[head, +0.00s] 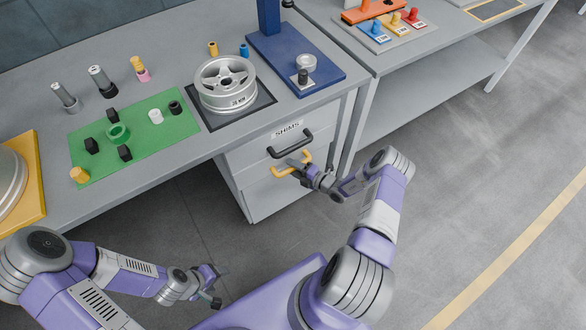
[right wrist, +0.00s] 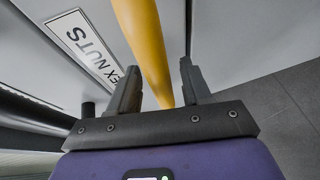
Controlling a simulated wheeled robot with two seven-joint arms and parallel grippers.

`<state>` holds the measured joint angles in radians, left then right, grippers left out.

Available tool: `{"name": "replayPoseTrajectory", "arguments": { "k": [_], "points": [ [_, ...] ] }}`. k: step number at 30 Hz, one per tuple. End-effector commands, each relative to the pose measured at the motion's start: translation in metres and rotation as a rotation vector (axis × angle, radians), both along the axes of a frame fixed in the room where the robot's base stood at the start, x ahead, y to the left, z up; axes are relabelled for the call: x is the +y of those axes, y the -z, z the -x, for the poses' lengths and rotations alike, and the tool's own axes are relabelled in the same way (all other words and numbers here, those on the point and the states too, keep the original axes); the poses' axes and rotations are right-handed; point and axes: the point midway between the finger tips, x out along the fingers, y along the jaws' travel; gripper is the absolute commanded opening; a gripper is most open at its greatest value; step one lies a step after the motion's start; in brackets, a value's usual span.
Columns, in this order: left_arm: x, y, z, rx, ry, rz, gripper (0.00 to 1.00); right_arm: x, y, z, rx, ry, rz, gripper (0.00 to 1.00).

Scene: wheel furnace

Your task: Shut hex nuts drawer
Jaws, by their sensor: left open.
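The hex nuts drawer (right wrist: 105,20) carries a white HEX NUTS label (right wrist: 85,45) in the right wrist view. Its yellow handle (head: 280,172) shows in the head view below the SHIMS drawer; how far the drawer stands out is hard to tell. My right gripper (head: 302,168) is at this handle. In the right wrist view the yellow handle bar (right wrist: 146,40) runs between its two parted fingers (right wrist: 160,82), with small gaps seeming to show on both sides. My left gripper (head: 212,287) is open and empty, low in front of the bench.
The SHIMS drawer with its black handle (head: 290,143) is just above. The bench holds a wheel (head: 225,82) on a dark mat, a green mat (head: 135,135) with small parts and a blue stand (head: 295,60). Floor to the right (head: 470,190) is clear.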

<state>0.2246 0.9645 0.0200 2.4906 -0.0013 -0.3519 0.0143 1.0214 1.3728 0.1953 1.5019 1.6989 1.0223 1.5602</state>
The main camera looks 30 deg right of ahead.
Motion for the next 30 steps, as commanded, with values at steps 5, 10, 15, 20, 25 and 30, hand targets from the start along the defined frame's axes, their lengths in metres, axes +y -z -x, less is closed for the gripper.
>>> {"name": "replayPoseTrajectory", "arguments": {
  "k": [5,10,15,20,25,30],
  "points": [
    [0.000,0.000,0.000,0.000,0.000,0.000,0.66,0.000,0.000,0.000,0.001,-0.001,0.000,0.48],
    [0.000,-0.006,0.000,0.000,0.000,0.000,0.66,-0.008,-0.004,0.015,0.003,0.003,0.001,0.48],
    [0.000,-0.014,0.000,0.000,0.000,0.000,0.66,-0.019,-0.009,0.042,0.004,0.002,0.000,0.48],
    [0.000,-0.017,0.000,0.000,0.000,0.000,0.66,-0.027,-0.013,0.061,0.001,0.001,0.001,0.48],
    [0.000,-0.018,0.000,0.000,0.000,0.000,0.66,-0.029,-0.014,0.068,0.000,-0.001,0.000,0.48],
    [0.000,-0.018,0.000,0.000,0.000,0.000,0.66,-0.029,-0.013,0.068,0.000,-0.001,0.000,0.48]
  ]
}}
